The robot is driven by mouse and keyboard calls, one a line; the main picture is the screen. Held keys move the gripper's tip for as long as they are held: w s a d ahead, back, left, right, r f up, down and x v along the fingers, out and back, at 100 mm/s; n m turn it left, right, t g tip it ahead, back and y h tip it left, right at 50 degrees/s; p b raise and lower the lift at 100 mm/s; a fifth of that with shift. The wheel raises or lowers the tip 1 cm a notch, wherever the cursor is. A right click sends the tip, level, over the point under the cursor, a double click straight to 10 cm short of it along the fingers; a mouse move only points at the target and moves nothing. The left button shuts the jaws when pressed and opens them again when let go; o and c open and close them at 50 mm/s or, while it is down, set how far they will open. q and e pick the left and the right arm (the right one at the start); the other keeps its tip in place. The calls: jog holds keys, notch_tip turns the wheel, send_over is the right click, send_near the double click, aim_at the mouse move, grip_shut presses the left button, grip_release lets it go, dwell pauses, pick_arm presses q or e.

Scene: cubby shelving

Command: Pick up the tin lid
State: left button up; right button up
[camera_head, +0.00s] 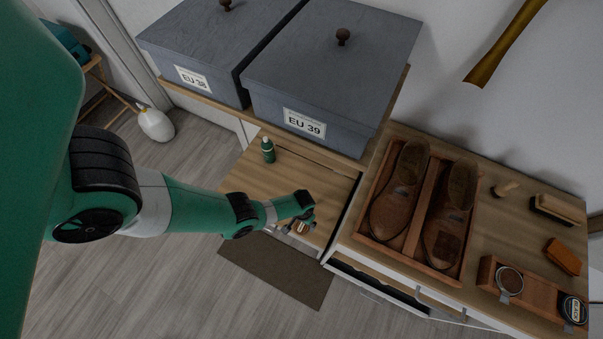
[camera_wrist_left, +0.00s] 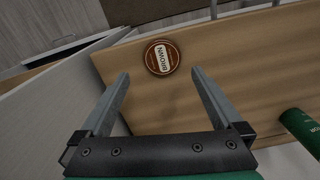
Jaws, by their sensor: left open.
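A round brown tin lid (camera_wrist_left: 161,57) marked BROWN lies flat on the wooden surface in the left wrist view. In the head view the same spot is mostly hidden by my left gripper (camera_head: 297,227). My left gripper, which also shows in the wrist view (camera_wrist_left: 159,76), is open and empty. The lid shows between and just beyond its fingertips, with no contact visible. An open tin (camera_head: 510,281) with brown contents sits in a wooden tray at the right of the head view. My right gripper is out of view.
A green bottle (camera_head: 268,150) stands on the same lower surface. Grey boxes EU 38 (camera_head: 193,50) and EU 39 (camera_head: 318,80) stand behind. At right, a wooden tray (camera_head: 408,248) holds brown shoes, near brushes and a black tin (camera_head: 574,309). A white panel (camera_wrist_left: 45,115) borders the lid's surface.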

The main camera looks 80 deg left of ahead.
aim_at(302, 227)
pick_arm(q)
jog(key=shift+s+a+f+b, duration=0.1)
jog(key=shift+f+b, duration=1.25)
jog(key=shift+f, duration=0.2)
jog(key=shift+s+f+b, duration=0.1)
jog(key=shift+f+b, duration=1.2)
jog(key=shift+f, duration=0.25)
jog(key=shift+r, duration=0.15)
jog(key=c, duration=1.2)
jog(key=shift+o, duration=0.2)
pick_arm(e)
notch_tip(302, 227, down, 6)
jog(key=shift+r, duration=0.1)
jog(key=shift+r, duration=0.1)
pick_arm(q)
jog(key=shift+r+p, duration=0.65)
jog(key=shift+p, duration=0.2)
notch_tip(302, 227, up, 3)
jog(key=p, duration=0.3)
jog(key=shift+r, duration=0.15)
jog(key=s+d+r+p, duration=0.4)
jog(key=d+r+p, duration=0.4)
jog(key=d, duration=0.5)
jog(key=shift+d+r+p, duration=0.2)
jog(key=shift+p, duration=0.8)
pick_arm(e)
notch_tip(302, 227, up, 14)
